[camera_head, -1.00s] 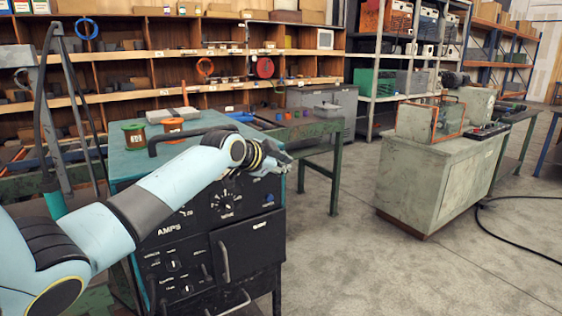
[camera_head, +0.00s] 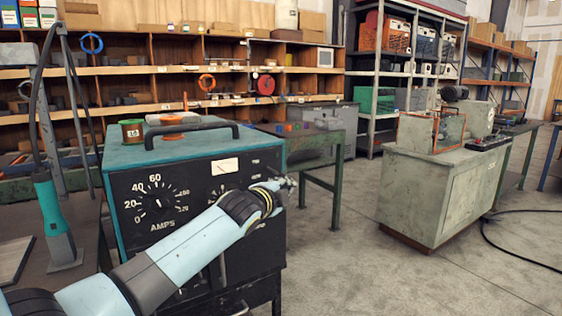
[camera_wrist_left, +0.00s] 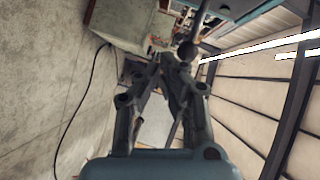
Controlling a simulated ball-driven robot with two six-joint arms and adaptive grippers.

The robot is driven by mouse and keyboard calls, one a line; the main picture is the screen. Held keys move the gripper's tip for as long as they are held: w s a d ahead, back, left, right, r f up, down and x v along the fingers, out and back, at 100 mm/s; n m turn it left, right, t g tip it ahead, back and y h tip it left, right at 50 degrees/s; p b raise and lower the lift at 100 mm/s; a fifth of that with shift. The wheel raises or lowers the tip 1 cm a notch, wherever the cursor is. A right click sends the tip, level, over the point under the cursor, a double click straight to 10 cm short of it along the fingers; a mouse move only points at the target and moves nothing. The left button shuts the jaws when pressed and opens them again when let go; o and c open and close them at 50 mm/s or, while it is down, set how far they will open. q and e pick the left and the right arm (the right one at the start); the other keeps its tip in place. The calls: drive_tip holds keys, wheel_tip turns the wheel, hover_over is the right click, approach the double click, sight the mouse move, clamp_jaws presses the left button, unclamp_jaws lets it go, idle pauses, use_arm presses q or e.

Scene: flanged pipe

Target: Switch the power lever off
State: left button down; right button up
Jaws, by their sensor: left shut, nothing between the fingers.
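The power source is a teal box with a black front panel (camera_head: 170,205) marked AMPS, with a dial and a small meter (camera_head: 225,167). My left gripper (camera_head: 288,183) is at the right edge of this panel, and its fingers look closed and empty. In the left wrist view my left gripper (camera_wrist_left: 172,60) points away with its fingertips together. A dark round knob on a thin rod (camera_wrist_left: 187,50) shows close to the fingertips; it may be the power lever, but I cannot tell whether they touch. No lever is clear in the head view, where my arm hides part of the panel. My right gripper is out of view.
A handle (camera_head: 193,130) and a spool (camera_head: 132,131) are on top of the box. A teal torch-like tool (camera_head: 52,205) stands at the left. A grey cabinet (camera_head: 440,190) stands at the right, with open concrete floor (camera_head: 350,265) between.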

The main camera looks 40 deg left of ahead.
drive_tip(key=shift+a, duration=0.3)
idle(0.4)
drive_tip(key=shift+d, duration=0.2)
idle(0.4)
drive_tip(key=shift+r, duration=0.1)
